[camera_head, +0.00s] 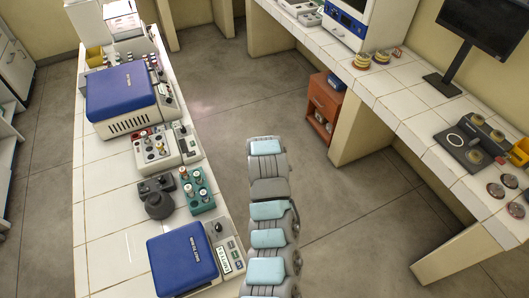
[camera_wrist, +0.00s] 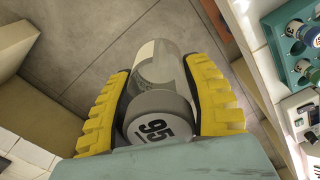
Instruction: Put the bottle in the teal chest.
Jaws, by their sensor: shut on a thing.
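The bottle (camera_wrist: 150,104), with a grey cap marked 95 and a pale, partly clear body, is in the wrist view. My gripper (camera_wrist: 158,78) has yellow ridged fingers closed on both sides of it. It is held over the grey floor, beside the white tiled bench at the right of that view. In the head view my arm stands in the aisle to the right of the left bench; my gripper and the bottle cannot be made out there. I cannot make out a teal chest in either view.
A teal rack (camera_head: 196,190) with several bottles stands on the left bench (camera_head: 110,254); a rack also shows in the wrist view (camera_wrist: 284,50). Blue-lidded machines (camera_head: 122,92) (camera_head: 184,260) stand on that bench. An orange cabinet (camera_head: 322,98) is under the right bench. The aisle floor is clear.

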